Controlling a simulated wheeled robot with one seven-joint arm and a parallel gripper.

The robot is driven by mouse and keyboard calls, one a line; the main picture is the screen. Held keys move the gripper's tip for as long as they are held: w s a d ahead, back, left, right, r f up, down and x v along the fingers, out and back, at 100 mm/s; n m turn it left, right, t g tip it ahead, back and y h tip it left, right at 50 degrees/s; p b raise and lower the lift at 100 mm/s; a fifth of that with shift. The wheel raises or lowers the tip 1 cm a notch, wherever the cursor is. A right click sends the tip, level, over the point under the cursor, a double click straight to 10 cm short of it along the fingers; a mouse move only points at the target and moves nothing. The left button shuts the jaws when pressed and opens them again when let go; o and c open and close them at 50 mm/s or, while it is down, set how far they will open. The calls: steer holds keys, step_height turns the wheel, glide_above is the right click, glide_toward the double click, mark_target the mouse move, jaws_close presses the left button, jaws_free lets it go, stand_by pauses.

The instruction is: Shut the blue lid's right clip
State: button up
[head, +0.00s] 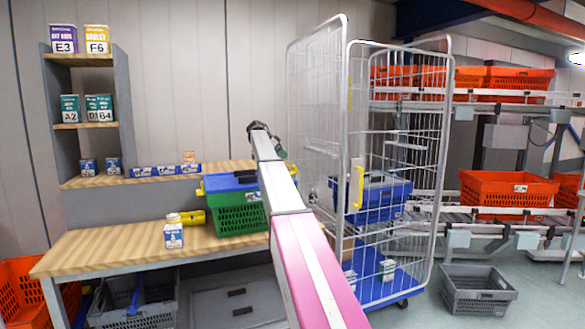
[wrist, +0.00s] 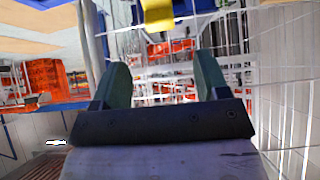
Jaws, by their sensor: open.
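The green tote (head: 238,220) stands on the wooden workbench with the blue lid (head: 225,183) on top. A yellow clip (head: 199,188) shows at the lid's left end. My gripper (head: 278,148) is above and slightly right of the tote. In the wrist view my gripper (wrist: 162,60) is open, with nothing between its fingers. A yellow clip (wrist: 158,14) beside blue plastic shows at the top, beyond the fingertips and apart from them; it is probably the right clip.
A shelf (head: 125,110) with cartons rises at the left.

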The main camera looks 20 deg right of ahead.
mark_target(293, 165)
steer(key=x, duration=1)
steer(key=c, duration=0.9)
